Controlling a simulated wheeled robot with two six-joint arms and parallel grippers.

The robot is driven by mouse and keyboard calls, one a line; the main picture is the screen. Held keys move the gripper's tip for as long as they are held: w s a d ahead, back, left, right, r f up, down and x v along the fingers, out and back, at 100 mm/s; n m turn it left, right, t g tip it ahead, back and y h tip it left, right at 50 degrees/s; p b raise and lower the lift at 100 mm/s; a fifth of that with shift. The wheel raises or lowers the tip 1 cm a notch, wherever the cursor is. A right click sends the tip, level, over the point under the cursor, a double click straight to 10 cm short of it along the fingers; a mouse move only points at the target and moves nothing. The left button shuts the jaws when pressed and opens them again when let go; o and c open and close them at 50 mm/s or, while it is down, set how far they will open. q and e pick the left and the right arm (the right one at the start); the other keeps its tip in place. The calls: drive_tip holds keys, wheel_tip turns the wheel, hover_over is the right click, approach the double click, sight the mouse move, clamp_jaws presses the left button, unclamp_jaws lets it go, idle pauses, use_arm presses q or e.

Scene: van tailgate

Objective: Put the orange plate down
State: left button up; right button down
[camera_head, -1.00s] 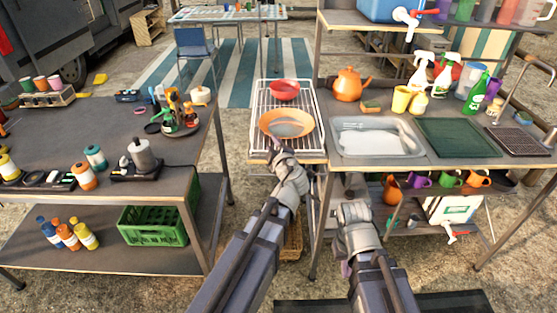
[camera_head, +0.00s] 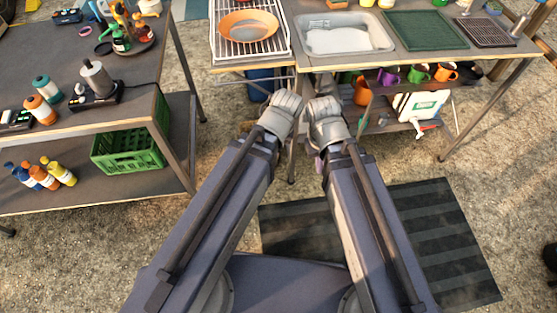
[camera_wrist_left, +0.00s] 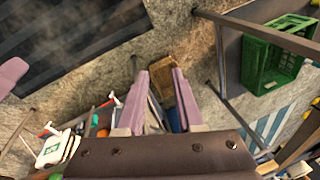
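The orange plate (camera_head: 249,27), with a grey centre, lies on the white wire rack (camera_head: 219,47) at the top of the head view. No gripper touches it. My left gripper is back from the rack, its wrist in the head view and its fingers hidden there. In the left wrist view my left gripper (camera_wrist_left: 159,78) shows two purple fingers apart with nothing held between them. My right gripper (camera_head: 318,164) is beside the left, below the counter edge, with only a bit of purple finger showing. Its opening cannot be made out.
A sink (camera_head: 345,38) and a green drying mat (camera_head: 425,32) are right of the rack. Several mugs hang or stand beneath that counter. A table with bottles and a green crate (camera_head: 126,150) below is at left. A dark striped mat (camera_head: 400,235) lies on the ground.

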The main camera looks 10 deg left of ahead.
use_arm(q)
drive_tip(key=s+d+m, duration=0.1)
drive_tip(key=s+m+g, duration=0.1)
drive_tip(key=s+d+m+h, duration=0.1)
drive_tip(key=s, duration=0.1)
drive_tip(key=shift+d+f+m+g, duration=0.25)
drive_tip(key=shift+d+m+g, duration=0.05)
drive_tip(key=shift+d, duration=0.05)
idle(1.1)
wheel_tip(320, 180, up, 12)
drive_tip(key=p, duration=1.1)
drive_tip(key=shift+f+p, duration=0.15)
drive_tip(key=shift+p, duration=0.2)
